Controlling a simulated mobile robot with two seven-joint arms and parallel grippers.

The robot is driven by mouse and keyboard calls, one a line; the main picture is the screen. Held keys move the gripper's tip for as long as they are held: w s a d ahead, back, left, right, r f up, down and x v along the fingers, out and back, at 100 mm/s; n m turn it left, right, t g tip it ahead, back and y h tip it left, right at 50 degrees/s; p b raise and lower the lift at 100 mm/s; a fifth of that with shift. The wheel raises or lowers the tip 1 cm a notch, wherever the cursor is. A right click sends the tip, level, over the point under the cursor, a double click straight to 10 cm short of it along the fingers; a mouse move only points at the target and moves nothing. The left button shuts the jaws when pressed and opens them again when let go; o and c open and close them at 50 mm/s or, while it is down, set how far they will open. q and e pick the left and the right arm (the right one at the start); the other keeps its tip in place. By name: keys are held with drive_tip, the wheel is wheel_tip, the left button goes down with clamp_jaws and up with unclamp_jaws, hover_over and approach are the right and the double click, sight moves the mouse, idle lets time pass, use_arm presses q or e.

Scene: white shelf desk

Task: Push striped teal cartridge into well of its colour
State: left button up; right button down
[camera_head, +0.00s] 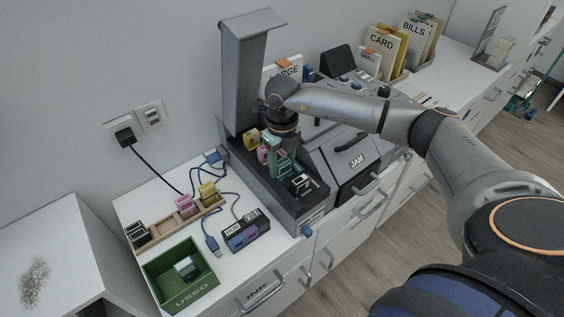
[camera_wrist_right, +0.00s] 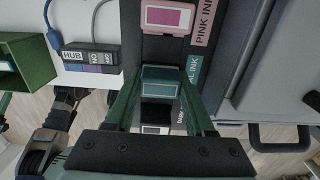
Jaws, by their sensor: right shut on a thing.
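My right gripper (camera_head: 277,165) is over the dark ink unit (camera_head: 314,208). In the right wrist view its green fingers (camera_wrist_right: 162,100) stand on either side of a teal cartridge (camera_wrist_right: 162,80) and are shut on it. The cartridge is in line with the teal ink label (camera_wrist_right: 193,78), between the pink and dark wells. How deep it sits in its well is hidden by the fingers. A pink cartridge (camera_wrist_right: 167,18) sits beside the pink ink label. My left gripper cannot be made out; dark parts show at the lower left of the wrist view.
Left of the unit, a wooden rack (camera_head: 160,229) holds pink, yellow and dark cartridges. A green USED bin (camera_head: 180,303) holds one cartridge. A hub (camera_head: 246,231) and cables lie between. A tall grey post (camera_head: 243,85) rises behind the wells; the JAM machine (camera_head: 350,155) stands right.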

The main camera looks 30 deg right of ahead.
sight(282, 162)
drive_tip(key=shift+c, duration=0.9)
unclamp_jaws()
wheel_tip(282, 162, up, 12)
drive_tip(key=shift+r, duration=0.25)
